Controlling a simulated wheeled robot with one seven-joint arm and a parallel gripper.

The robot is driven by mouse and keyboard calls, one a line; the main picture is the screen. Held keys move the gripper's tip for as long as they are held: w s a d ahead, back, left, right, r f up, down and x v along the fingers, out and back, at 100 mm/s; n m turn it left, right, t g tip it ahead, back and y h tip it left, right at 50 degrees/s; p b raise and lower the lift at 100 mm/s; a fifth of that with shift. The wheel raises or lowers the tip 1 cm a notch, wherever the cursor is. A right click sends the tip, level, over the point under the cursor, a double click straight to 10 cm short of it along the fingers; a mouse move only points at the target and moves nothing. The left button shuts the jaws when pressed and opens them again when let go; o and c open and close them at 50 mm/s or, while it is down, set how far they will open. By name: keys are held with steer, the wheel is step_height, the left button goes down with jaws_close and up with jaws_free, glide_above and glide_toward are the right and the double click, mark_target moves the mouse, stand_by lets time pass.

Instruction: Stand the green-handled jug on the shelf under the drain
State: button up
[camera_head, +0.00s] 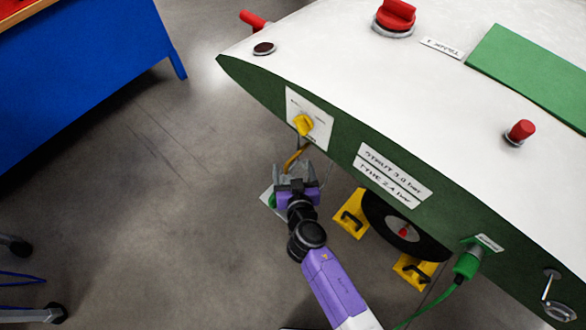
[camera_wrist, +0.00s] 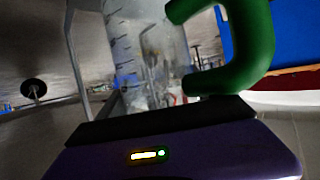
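The clear jug (camera_wrist: 137,50) with dark scale marks and a thick green handle (camera_wrist: 250,45) fills the middle of the wrist view, close in front of my gripper. In the head view my gripper (camera_head: 295,174) is below the drain, a yellow valve (camera_head: 303,124) on a white plate with a yellow spout (camera_head: 292,159). The green handle (camera_head: 272,201) shows left of my gripper, over a pale flat shelf (camera_head: 265,197). My gripper hides most of the jug there. Its grip on the jug, and whether the jug touches the shelf, cannot be made out.
The green and white stand (camera_head: 330,150) overhangs close to my gripper. A black wheel (camera_head: 403,227) with yellow chocks (camera_head: 350,213) is to the right. A green plug and cable (camera_head: 466,265) hang farther right. A blue bench (camera_head: 90,75) stands upper left; the grey floor between is clear.

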steer(key=shift+o, duration=1.4)
steer(key=shift+r, duration=0.1)
steer(key=shift+r+p, duration=0.2)
steer(key=shift+p, duration=0.15)
steer(key=v, duration=1.2)
steer(key=shift+f, duration=0.1)
